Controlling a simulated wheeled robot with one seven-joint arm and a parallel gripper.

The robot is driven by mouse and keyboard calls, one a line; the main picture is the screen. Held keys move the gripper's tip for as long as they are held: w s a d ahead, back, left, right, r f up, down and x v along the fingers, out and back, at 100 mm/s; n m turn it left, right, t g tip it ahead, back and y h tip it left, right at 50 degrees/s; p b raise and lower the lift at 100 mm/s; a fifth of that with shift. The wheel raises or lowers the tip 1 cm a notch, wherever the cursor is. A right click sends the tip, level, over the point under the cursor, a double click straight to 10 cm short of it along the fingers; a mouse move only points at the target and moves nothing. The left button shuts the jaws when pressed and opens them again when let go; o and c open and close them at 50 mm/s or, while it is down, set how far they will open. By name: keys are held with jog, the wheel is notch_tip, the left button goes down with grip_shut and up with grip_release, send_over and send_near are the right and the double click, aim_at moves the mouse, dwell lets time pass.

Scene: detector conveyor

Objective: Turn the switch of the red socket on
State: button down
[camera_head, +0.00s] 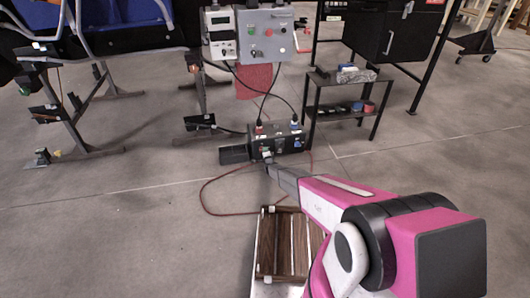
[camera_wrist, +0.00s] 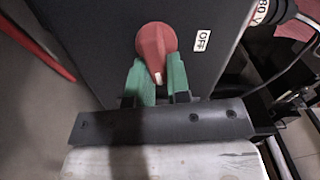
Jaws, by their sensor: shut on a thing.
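The red rotary switch (camera_wrist: 155,43) sits on the face of a dark box (camera_wrist: 95,35) in the wrist view. A white mark on the knob points down, slightly right. A white OFF label (camera_wrist: 203,40) is to the knob's right. My gripper (camera_wrist: 158,76) has its two green fingers on either side of the knob's lower part, shut on it. In the head view the dark socket box (camera_head: 265,143) stands low at centre, with a red plug (camera_head: 259,128) and a blue plug (camera_head: 294,123) on top. My gripper (camera_head: 267,157) reaches its front; the knob is too small to see there.
A control panel (camera_head: 265,35) with cables stands behind the box. A metal shelf table (camera_head: 345,95) is close on the right. A red cable (camera_head: 203,195) loops on the floor to the left. A wooden crate (camera_head: 266,240) is in front. Open floor lies left.

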jog(key=shift+d+f+m, duration=0.1)
jog(key=shift+f+m, duration=0.05)
jog(key=shift+m, duration=0.85)
jog(key=c, duration=1.1)
grip_release()
jog(key=shift+s, duration=0.1)
